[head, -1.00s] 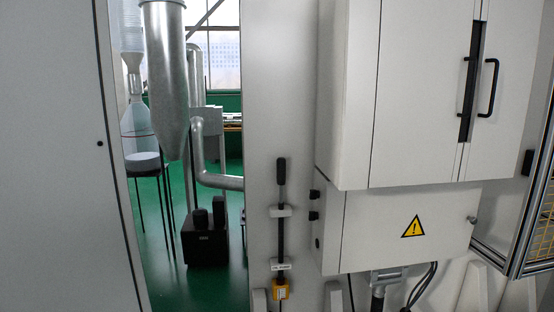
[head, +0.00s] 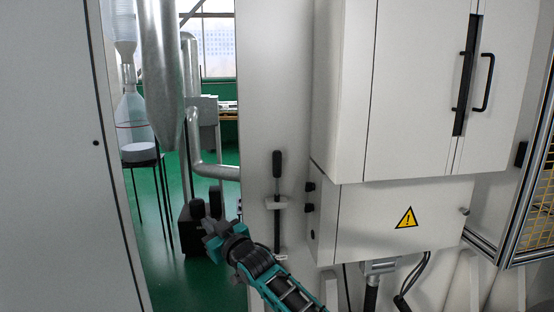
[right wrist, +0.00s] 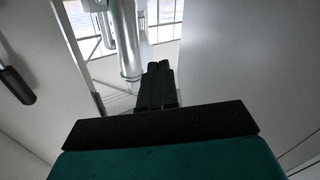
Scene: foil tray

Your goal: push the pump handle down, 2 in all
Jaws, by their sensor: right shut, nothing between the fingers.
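The pump handle (head: 277,164) is a black grip on an upright dark rod, standing against the pale wall panel. A white bracket (head: 277,203) surrounds the rod below the grip. A black grip that looks like the handle (right wrist: 16,86) also shows at the left edge of the right wrist view. My right gripper (head: 212,228) is lower left of the handle and apart from it. Its fingers (right wrist: 158,86) are shut together and empty in the right wrist view. My left gripper is not in view.
A white cabinet (head: 405,205) with a warning sign juts out right of the handle. A large pale panel (head: 55,160) stands at the left. A gap between the panels shows a green floor, metal ducts (head: 163,70) and a black machine. A framed guard (head: 530,190) is at the far right.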

